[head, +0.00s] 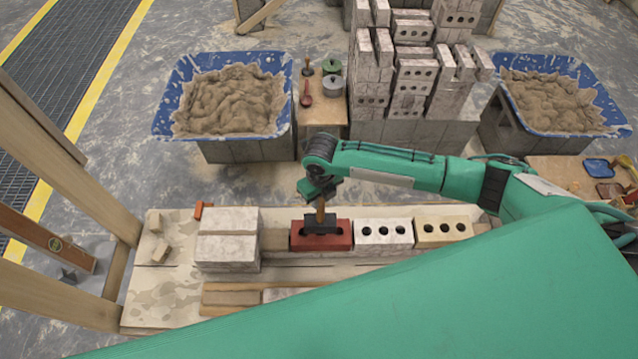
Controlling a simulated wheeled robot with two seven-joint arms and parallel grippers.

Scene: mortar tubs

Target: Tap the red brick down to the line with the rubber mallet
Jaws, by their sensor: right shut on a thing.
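The red brick (308,244) lies on the work platform in a row, left of a white brick and a yellow brick. The rubber mallet (324,226) has a black head and a wooden handle. Its head is over the top of the red brick, and I cannot tell whether it touches. My right gripper (320,200) is shut on the mallet's handle above the brick. The line is not clear to see. My left gripper is not in view.
The white brick (384,234) and yellow brick (444,230) stand to the right. Stacked grey blocks (228,240) stand to the left. Blue mortar tubs (160,117) and (588,97) flank a brick pile (402,75). A wooden frame (62,180) stands at the left.

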